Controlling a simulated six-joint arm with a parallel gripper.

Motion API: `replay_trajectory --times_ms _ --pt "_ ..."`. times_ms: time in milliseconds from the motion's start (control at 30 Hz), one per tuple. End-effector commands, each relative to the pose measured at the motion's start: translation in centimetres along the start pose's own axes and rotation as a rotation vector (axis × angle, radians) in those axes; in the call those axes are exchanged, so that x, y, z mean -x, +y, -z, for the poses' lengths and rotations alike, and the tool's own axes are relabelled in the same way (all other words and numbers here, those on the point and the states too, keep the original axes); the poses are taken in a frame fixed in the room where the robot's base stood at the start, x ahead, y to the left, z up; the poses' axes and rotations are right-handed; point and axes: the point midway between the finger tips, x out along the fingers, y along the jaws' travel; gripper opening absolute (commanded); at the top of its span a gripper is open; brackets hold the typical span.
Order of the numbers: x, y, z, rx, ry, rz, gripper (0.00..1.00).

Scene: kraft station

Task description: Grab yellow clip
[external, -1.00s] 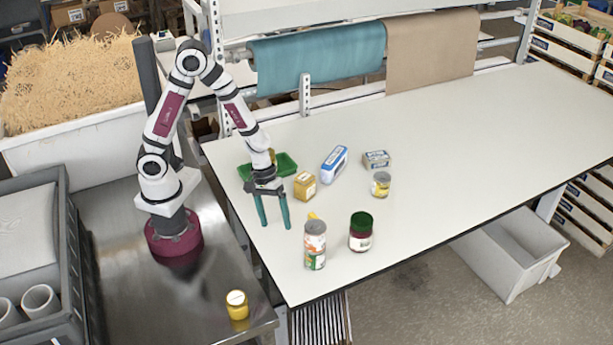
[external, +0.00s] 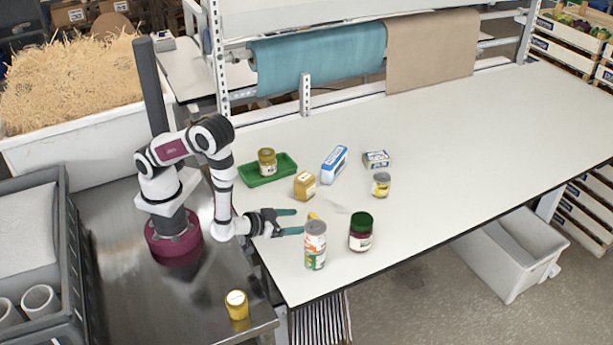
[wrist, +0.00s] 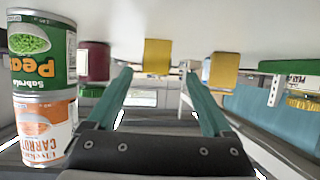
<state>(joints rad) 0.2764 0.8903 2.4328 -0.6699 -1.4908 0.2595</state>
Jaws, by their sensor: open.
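Two stacked cans (external: 315,245) stand close beside the fingers. A dark red jar (external: 361,232) with green lid is beyond. A yellow box (external: 304,186), blue-white pack (external: 334,164), small can (external: 380,185), tin (external: 376,159) and green tray (external: 285,168) with a jar are farther back. The table's right is clear.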

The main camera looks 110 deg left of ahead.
Motion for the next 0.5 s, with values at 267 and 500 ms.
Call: replay_trajectory --times_ms 267,500 --pt "-4.4 0.4 1.1 0.004 0.001 0.004 0.85" --pt "-6.2 0.5 0.9 0.001 0.0 0.0 0.85"
